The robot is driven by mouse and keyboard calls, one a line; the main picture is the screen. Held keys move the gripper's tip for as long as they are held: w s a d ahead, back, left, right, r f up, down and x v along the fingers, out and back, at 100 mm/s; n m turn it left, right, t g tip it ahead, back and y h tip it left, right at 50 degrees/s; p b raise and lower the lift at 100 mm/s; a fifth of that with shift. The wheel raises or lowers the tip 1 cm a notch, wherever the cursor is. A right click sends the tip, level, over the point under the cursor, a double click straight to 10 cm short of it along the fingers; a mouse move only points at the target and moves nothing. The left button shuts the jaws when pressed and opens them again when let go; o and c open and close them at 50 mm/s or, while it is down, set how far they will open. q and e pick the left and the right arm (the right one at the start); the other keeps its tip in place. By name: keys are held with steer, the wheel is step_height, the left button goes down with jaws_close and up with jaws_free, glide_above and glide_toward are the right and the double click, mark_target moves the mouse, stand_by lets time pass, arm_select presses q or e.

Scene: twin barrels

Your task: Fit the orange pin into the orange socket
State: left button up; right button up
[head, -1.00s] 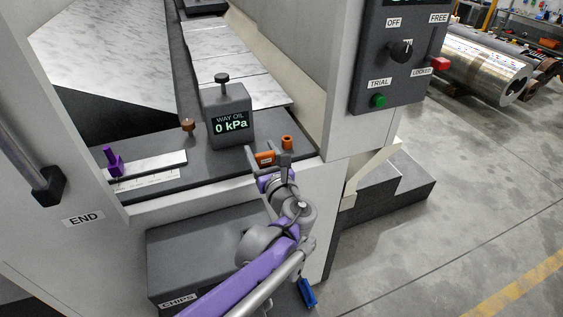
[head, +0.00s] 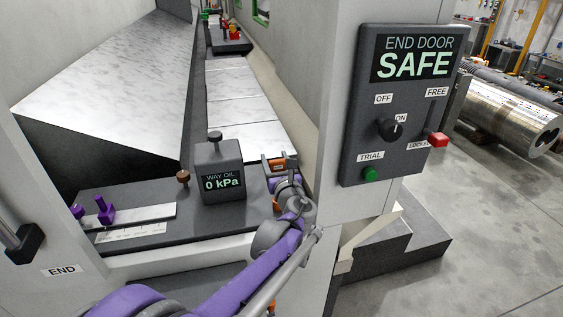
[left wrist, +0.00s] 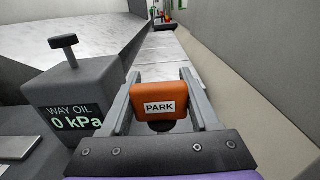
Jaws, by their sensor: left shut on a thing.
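My left gripper (head: 280,163) is shut on the orange pin (head: 275,166) and holds it over the right end of the dark bed. In the left wrist view the pin's orange head (left wrist: 158,98), labelled PARK, sits between the two grey fingers, with a dark round part below it. A small orange piece (head: 277,200), perhaps the orange socket, shows below on the dark bed, partly hidden by my gripper and wrist. My right gripper is not in view.
The WAY OIL box (head: 218,172) stands just left of my gripper. A brown knob (head: 183,177) and purple pieces (head: 105,211) are farther left. The control panel (head: 385,150) and door post close in on the right. Pale way covers (head: 238,120) run away behind.

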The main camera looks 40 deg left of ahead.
arm_select(q)
steer(key=shift+s, duration=0.15)
steer(key=shift+f, duration=0.1)
steer(key=shift+f+b, duration=2)
steer(key=shift+f, duration=0.8)
steer(key=shift+f+b, duration=1.45)
steer(key=shift+f, duration=0.7)
steer(key=o, duration=1.5)
steer(key=v, duration=1)
steer(key=shift+s+d, duration=0.15)
steer(key=shift+d, duration=0.2)
